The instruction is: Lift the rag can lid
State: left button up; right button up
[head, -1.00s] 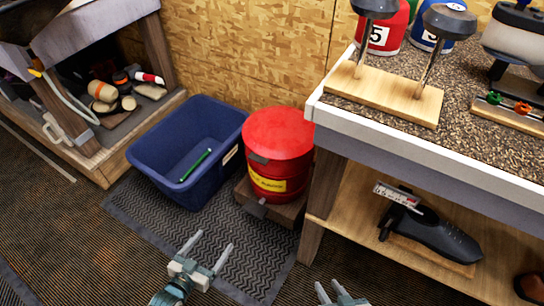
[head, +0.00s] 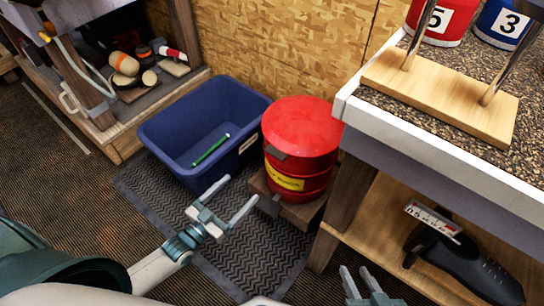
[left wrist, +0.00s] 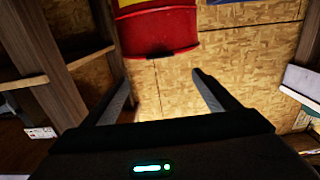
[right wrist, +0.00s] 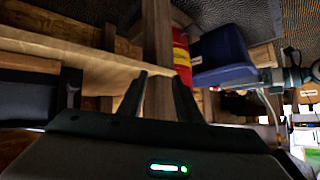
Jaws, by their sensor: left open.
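The rag can (head: 292,181) is a red drum with a yellow label, standing on a low wooden block beside the workbench. Its red domed lid (head: 302,124) is down on the can, with a dark tab at its front edge. My left gripper (head: 239,191) is open and empty, in front and to the left of the can, apart from it. The can's red side also shows in the left wrist view (left wrist: 157,33), beyond the fingers. My right gripper (head: 358,270) is open and empty, low by the bench. In the right wrist view part of the can (right wrist: 181,55) shows.
A blue bin (head: 165,135) with a green stick inside stands left of the can. The workbench (head: 345,112) and its leg (head: 345,210) close off the right side. A black device (head: 465,265) lies on the lower shelf. The dark mat (head: 240,262) is clear.

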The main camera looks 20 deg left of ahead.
aim_at(273, 155)
pick_arm(q)
jog(key=b+x, duration=0.2)
jog(key=x, duration=1.5)
jog(key=shift+w, duration=0.15)
pick_arm(e)
jog(key=w+a+r+t+y, duration=0.1)
jog(key=w+a+r+t, duration=0.1)
jog(key=r, duration=0.4)
jog(key=shift+w+a+t, duration=0.25)
jog(key=shift+w+t, duration=0.45)
jog(key=shift+t, duration=0.4)
pick_arm(q)
jog(key=shift+d, duration=0.1)
jog(key=shift+c, duration=0.7)
pick_arm(e)
jog(key=shift+r, duration=0.1)
pick_arm(q)
jog(key=c, duration=1.4)
